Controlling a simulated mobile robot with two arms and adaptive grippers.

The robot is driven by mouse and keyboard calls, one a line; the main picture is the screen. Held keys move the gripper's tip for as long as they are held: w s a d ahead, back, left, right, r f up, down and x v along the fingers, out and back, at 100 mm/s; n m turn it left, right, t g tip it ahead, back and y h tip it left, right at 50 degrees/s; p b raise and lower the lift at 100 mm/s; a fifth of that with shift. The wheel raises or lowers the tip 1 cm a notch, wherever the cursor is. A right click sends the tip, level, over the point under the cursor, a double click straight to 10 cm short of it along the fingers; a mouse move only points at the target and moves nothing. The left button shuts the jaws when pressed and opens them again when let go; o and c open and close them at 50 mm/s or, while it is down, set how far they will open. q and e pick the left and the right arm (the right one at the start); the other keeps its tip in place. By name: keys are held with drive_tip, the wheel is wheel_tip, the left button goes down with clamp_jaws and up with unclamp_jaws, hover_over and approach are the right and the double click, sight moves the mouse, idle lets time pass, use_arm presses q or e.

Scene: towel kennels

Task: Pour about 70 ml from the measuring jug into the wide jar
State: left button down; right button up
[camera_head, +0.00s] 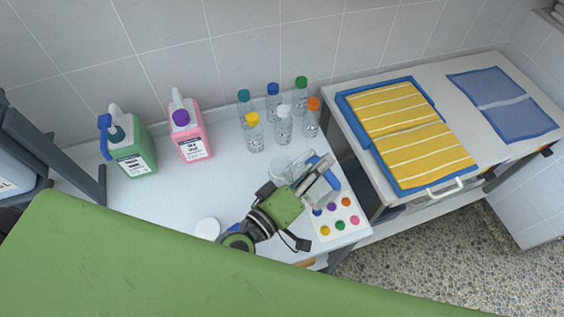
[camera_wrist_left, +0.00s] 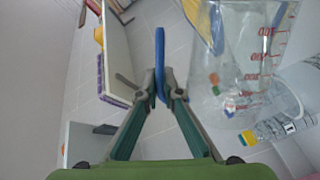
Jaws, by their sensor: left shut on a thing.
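The measuring jug (camera_wrist_left: 250,45) is clear with red marks and fills the upper right of the left wrist view. Its blue handle (camera_wrist_left: 159,60) is between the fingers of my left gripper (camera_wrist_left: 160,85), which is shut on it. In the head view my left gripper (camera_head: 316,182) is above the right end of the white counter, with the blue handle (camera_head: 330,178) at its tips. A clear vessel (camera_head: 280,169) shows just left of the gripper; I cannot tell jug from wide jar there. A clear curved rim overlaps the jug in the wrist view. The liquid level is unclear.
Several capped bottles (camera_head: 283,125) stand behind the gripper. Green (camera_head: 136,155) and pink (camera_head: 192,140) containers stand at the back left. A white disc (camera_head: 207,229) and a card with coloured dots (camera_head: 338,219) lie on the counter. Yellow striped towels (camera_head: 420,150) are at right.

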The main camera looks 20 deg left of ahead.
sight(327, 180)
use_arm(q)
drive_tip(key=shift+w+a+r+n, duration=0.15)
drive_tip(key=shift+a+r+n, duration=0.1)
drive_tip(key=shift+r+n, duration=0.05)
drive_tip(key=shift+w+a, duration=0.1)
drive_tip(key=shift+a, duration=0.05)
idle(0.5)
drive_tip(key=shift+w+a+r+n+p, duration=0.35)
drive_tip(key=shift+a+r+n+p, duration=0.15)
drive_tip(key=shift+a+n+p, duration=0.2)
idle(0.7)
drive_tip(key=shift+s+d+f+b, duration=0.15)
drive_tip(key=shift+d+f+b, duration=0.1)
drive_tip(key=shift+f+b, duration=0.1)
drive_tip(key=s+d+f+m+b, duration=0.1)
drive_tip(key=d+f+m+b, duration=0.1)
drive_tip(key=m, duration=0.1)
drive_tip(key=shift+s+d+f, duration=0.25)
drive_tip(key=shift+s, duration=0.1)
drive_tip(key=shift+s+d+r+m, duration=0.15)
drive_tip(key=shift+d+m, duration=0.1)
drive_tip(key=shift+m, duration=0.15)
drive_tip(key=shift+s+d+m+p, duration=0.25)
drive_tip(key=shift+d+m+p, duration=0.15)
drive_tip(key=shift+m, duration=0.2)
